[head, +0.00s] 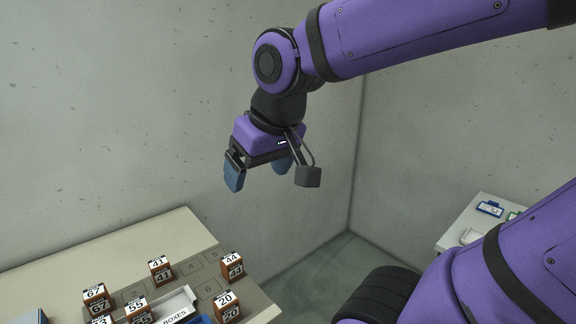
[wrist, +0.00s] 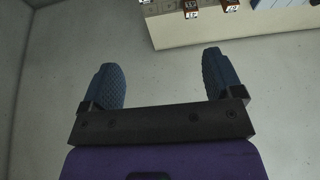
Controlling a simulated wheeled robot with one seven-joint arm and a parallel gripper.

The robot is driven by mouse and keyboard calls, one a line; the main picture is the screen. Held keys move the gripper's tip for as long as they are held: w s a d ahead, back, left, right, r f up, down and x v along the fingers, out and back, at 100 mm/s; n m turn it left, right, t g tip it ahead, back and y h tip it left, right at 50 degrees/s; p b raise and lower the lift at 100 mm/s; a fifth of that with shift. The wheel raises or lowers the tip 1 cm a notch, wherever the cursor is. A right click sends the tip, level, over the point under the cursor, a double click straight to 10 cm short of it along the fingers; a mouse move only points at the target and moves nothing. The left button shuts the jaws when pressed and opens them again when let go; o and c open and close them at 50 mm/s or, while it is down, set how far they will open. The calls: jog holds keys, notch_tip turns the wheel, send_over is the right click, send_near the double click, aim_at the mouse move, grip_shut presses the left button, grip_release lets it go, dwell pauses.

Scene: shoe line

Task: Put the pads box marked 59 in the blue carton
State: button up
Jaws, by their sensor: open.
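My gripper (head: 258,176) is open and empty, high in the air above the far side of the table; its two blue fingers also show apart in the wrist view (wrist: 162,68). No box with a readable 59 shows in either view. The small brown boxes with legible numbers are 67 (head: 96,299), 41 (head: 161,271), 44 (head: 232,267), 55 (head: 138,309) and 20 (head: 228,308). Another box at the bottom edge is cut off. Blue edges show at the bottom left (head: 30,317) and bottom middle; I cannot tell whether either is the blue carton.
The table (head: 150,233) has a grey mat with numbered outlined spots, some bare. A second white table (head: 480,208) with blue and green labelled items stands at the right. Walls rise close behind.

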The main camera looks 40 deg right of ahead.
jog(key=shift+t, duration=0.3)
jog(key=s, duration=0.1)
jog(key=s+d+r, duration=0.1)
jog(key=s, duration=0.1)
jog(key=s+d, duration=0.1)
jog(key=shift+s+r, duration=0.2)
jog(key=shift+s, duration=0.2)
